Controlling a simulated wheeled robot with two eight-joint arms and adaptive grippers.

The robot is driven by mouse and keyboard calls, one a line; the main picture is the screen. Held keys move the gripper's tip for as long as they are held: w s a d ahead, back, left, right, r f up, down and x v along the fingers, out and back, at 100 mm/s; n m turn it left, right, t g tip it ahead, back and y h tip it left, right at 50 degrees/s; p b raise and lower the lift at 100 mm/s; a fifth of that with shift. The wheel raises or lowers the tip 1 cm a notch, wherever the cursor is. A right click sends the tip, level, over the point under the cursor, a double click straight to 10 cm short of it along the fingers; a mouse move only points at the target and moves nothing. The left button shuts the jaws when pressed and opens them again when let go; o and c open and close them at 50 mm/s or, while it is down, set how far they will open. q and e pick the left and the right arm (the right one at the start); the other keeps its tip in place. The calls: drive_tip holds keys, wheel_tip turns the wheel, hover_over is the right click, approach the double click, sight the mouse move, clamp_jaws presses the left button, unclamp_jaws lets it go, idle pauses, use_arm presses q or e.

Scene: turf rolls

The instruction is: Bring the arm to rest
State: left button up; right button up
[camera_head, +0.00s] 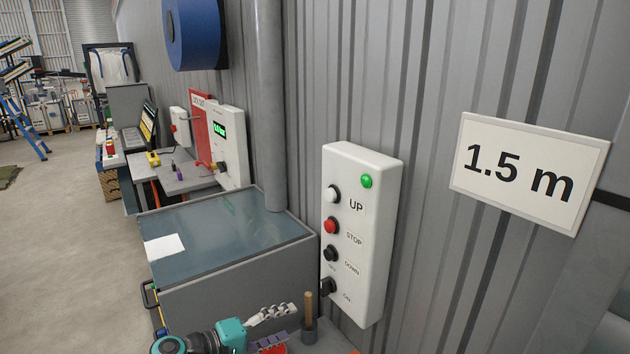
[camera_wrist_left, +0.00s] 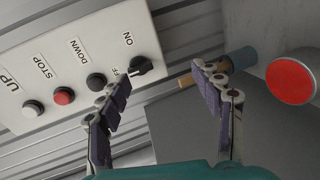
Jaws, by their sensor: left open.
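My left gripper (camera_head: 278,328) comes in at the bottom of the head view, open and empty, in front of the grey cabinet and below and left of the white control box (camera_head: 362,230). In the left wrist view the gripper (camera_wrist_left: 155,85) has its two fingers spread wide, with nothing between them. The box's black knob (camera_wrist_left: 142,66) shows beyond the fingertips, apart from them. Its pointer setting is hard to read. A green lamp (camera_head: 367,181) is bright at the top of the box. My right gripper is not in view.
A wooden handle (camera_head: 308,308) stands in a grey holder close to my left gripper. A red disc (camera_wrist_left: 291,80) is at the right of the wrist view. A glass-topped grey cabinet (camera_head: 225,235) stands left of the box. Open floor (camera_head: 60,250) lies further left.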

use_arm(q)
drive_tip(key=s+a+f+m+y, duration=0.1)
drive_tip(key=s+a+m+y, duration=0.1)
drive_tip(key=s, duration=0.4)
drive_tip(key=s+a+f+m+g+y, duration=0.1)
drive_tip(key=s+a+f+m+y, duration=0.1)
drive_tip(key=s+a+y, duration=0.2)
drive_tip(key=s+a+f+m+g+y, duration=0.1)
drive_tip(key=s+a+f+m+y, duration=0.1)
drive_tip(key=s+y, duration=0.4)
drive_tip(key=s+a, duration=0.1)
drive_tip(key=s, duration=0.2)
drive_tip(key=shift+f, duration=0.15)
